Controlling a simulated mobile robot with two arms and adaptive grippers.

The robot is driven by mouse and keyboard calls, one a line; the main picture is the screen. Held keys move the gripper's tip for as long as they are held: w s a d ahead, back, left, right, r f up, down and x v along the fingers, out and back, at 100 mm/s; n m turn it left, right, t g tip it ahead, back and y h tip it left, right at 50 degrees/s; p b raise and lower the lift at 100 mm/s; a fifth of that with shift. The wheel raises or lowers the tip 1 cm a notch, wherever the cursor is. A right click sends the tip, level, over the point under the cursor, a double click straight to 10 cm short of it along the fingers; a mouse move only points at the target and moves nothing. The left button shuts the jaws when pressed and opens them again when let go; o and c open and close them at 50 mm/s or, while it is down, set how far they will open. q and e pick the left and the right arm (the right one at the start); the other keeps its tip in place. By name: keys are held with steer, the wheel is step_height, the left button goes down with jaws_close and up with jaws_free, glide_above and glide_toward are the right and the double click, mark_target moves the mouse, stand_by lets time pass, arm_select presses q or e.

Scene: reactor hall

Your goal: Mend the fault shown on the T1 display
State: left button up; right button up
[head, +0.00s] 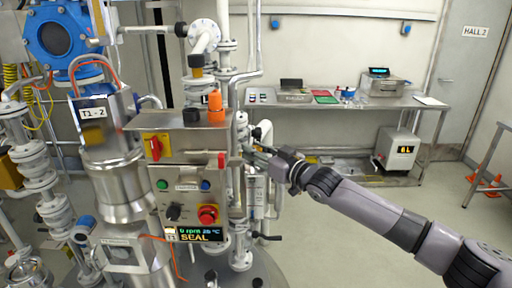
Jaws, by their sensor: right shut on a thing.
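The T1 display (200,234) sits low on the steel control box and reads about 0 rpm, 20 °C and SEAL. The control box (180,150) carries a red switch on a yellow plate (157,146), green and blue buttons, a black knob (173,212) and a red stop button (208,214). A steel vessel part labelled T1-2 (94,113) stands left of it. My right gripper (252,155) reaches in from the right, just beside the box and the white pipes. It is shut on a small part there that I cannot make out. My left gripper is out of view.
White flanged pipes (242,190) rise close beside my right gripper. A steel bench (350,105) with trays and a device stands behind.

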steer(key=o, duration=1.2)
steer(key=shift+s+d, duration=0.15)
steer(key=shift+d, duration=0.05)
steer(key=v, duration=1.1)
steer(key=shift+s+d, duration=0.15)
steer(key=shift+d, duration=0.05)
